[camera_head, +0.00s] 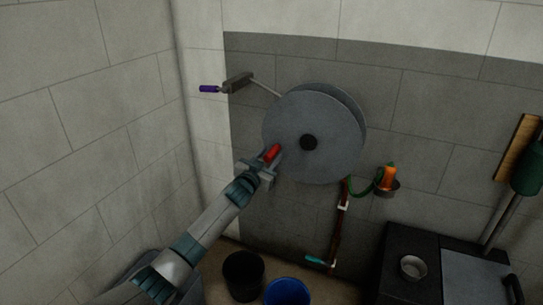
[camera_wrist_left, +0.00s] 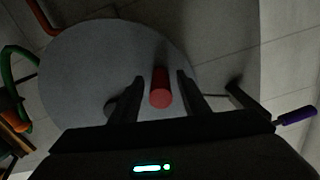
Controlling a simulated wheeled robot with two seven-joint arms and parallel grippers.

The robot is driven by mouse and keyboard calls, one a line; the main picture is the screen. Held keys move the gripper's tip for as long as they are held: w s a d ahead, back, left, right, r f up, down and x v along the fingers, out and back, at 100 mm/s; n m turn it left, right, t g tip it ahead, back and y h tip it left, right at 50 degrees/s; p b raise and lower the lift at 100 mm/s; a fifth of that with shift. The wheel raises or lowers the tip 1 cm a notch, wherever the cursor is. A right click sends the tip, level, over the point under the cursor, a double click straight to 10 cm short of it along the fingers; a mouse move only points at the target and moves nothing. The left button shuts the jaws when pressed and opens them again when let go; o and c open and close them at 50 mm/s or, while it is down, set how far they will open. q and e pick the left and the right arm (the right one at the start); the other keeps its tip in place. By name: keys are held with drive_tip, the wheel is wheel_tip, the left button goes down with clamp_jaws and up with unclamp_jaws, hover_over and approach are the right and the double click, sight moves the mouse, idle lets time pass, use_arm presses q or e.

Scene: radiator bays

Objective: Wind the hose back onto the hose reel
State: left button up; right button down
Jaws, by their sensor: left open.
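The hose reel (camera_head: 325,128) is a grey disc pair with a dark hub, mounted on the tiled wall. A red crank handle (camera_head: 272,153) sticks out near the lower left of its front disc. My left gripper (camera_head: 268,160) is at this handle. In the left wrist view the red handle (camera_wrist_left: 161,88) lies between the two open fingers (camera_wrist_left: 160,90), with a gap on each side. A green hose (camera_head: 362,190) hangs below the reel and curves to an orange nozzle (camera_head: 388,178) in a small wall holder. My right gripper is not in view.
A purple-handled lever (camera_head: 209,89) on a grey bracket is left of the reel. A brown pipe (camera_head: 341,222) with a teal tap handle runs below. Black (camera_head: 243,270) and blue (camera_head: 287,292) buckets stand on the floor. A dark cabinet (camera_head: 398,255) with a cup is at right.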

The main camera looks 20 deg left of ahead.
use_arm(q)
drive_tip(key=shift+w, duration=0.6)
clamp_jaws()
